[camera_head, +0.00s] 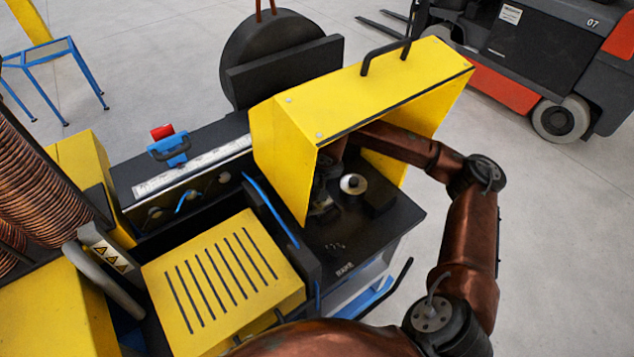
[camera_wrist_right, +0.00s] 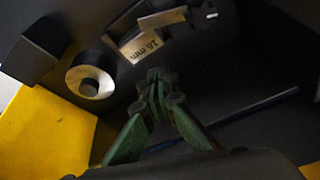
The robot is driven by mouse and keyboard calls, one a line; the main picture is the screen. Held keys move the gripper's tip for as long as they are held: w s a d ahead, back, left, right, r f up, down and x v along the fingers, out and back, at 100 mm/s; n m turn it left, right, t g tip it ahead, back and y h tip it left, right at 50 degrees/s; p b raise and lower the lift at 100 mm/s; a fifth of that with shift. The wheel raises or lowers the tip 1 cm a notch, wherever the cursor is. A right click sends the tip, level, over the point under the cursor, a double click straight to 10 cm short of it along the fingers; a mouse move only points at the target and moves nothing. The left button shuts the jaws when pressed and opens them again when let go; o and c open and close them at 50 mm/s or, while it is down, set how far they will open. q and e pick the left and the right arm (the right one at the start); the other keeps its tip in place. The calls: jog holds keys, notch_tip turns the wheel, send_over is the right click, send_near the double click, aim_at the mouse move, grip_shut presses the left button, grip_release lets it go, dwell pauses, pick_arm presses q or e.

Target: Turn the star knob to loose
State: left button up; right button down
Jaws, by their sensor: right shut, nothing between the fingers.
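My right arm reaches under the yellow hood (camera_head: 375,80) from the right. My right gripper (camera_head: 322,207) is in the hood's shadow above the black machine bed; its green fingers show in the right wrist view (camera_wrist_right: 160,88), with tips together and nothing between them. I cannot make out a star knob for certain; it may be dark against dark or hidden by the fingers. My left gripper is out of view.
A "16 mm" plate (camera_wrist_right: 138,42) sits beyond the fingertips. A dark block (camera_head: 379,198) stands near the round part. The hood's walls enclose the gripper. A slotted yellow cover (camera_head: 220,281), copper coil (camera_head: 40,180) and forklift (camera_head: 555,60) lie around.

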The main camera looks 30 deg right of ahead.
aim_at(317, 205)
jog(key=x, duration=0.5)
jog(key=shift+w+f, duration=0.1)
jog(key=shift+f, duration=0.3)
jog(key=s, duration=0.1)
jog(key=s+p, duration=0.1)
jog(key=s, duration=0.1)
jog(key=shift+s+a+r, duration=0.15)
jog(key=shift+a+r, duration=0.05)
jog(key=shift+a, duration=0.2)
jog(key=shift+s, duration=0.2)
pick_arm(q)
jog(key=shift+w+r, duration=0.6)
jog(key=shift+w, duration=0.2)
pick_arm(e)
jog(key=shift+s+a, duration=0.1)
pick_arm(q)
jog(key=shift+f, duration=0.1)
